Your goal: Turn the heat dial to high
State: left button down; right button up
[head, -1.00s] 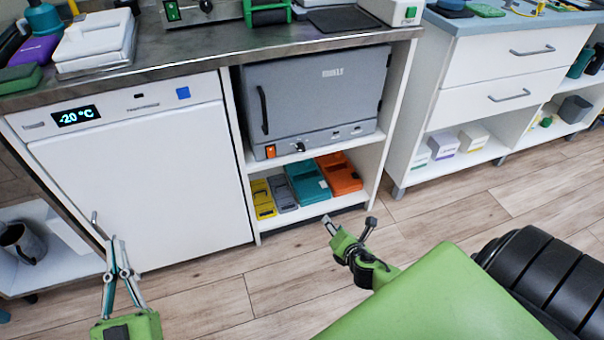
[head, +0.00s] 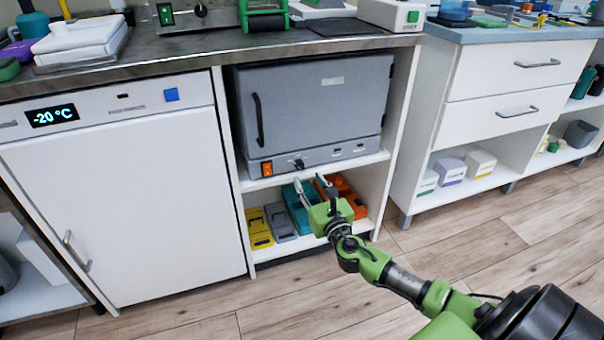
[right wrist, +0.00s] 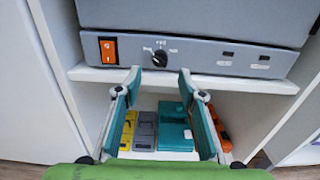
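The heat dial (head: 299,164) is a small dark round knob low on the front of the grey oven (head: 320,100). In the right wrist view the dial (right wrist: 160,58) has tiny markings around it, too small to read surely, so I cannot tell its setting. My right gripper (head: 310,181) is just in front of and below the dial. In the right wrist view its fingers (right wrist: 159,76) are spread, with nothing between them, and do not touch the dial. My left gripper is out of view.
An orange switch (right wrist: 108,50) sits left of the dial. The shelf edge (right wrist: 230,83) runs just under the oven, close to my fingertips. Below are yellow, grey, teal (right wrist: 175,130) and orange cases. A white freezer (head: 130,200) stands left. The floor in front is clear.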

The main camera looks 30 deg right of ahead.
aim_at(301, 168)
jog(key=b+x, duration=0.1)
jog(key=x, duration=0.5)
jog(key=shift+w+b, duration=0.3)
jog(key=shift+w, duration=0.05)
grip_shut()
